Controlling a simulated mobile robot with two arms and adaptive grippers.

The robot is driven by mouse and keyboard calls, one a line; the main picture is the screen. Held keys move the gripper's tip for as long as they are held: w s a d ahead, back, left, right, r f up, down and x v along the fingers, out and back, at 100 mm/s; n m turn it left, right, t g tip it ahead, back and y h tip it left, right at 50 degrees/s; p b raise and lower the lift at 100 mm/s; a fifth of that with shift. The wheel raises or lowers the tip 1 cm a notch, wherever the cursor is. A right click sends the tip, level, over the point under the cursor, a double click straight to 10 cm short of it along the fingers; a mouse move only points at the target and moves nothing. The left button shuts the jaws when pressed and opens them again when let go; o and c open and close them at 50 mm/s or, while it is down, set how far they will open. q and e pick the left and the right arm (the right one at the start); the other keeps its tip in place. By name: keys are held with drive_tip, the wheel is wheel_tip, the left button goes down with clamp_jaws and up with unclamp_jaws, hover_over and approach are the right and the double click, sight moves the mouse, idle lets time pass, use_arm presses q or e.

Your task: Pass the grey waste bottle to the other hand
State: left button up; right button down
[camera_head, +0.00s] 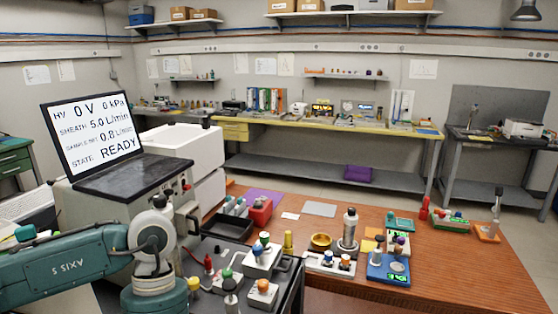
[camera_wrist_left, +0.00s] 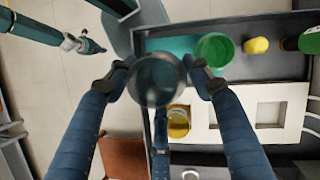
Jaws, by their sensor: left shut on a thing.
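In the left wrist view my left gripper (camera_wrist_left: 157,76) is shut on the grey waste bottle (camera_wrist_left: 157,80), with one blue finger on each side of its round, dark grey body. I see the bottle end-on, so its height and lower part are hidden. At the upper left of the same view a teal arm ends in what looks like my right gripper (camera_wrist_left: 88,44), well apart from the bottle. Its fingers are too small to read. In the head view my left arm comes in from the left, but neither gripper nor the held bottle can be made out.
In the left wrist view a dark tray (camera_wrist_left: 270,62) with a green-lidded container (camera_wrist_left: 214,50) and a yellow one (camera_wrist_left: 256,45) lies right of the bottle. In the head view a wooden bench (camera_head: 465,275) holds racks and bottles, beside the analyser screen (camera_head: 92,130).

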use_arm(q)
drive_tip(key=shift+s+f+m, duration=0.1)
drive_tip(key=shift+s+m, duration=0.15)
drive_tip(key=shift+m, duration=0.25)
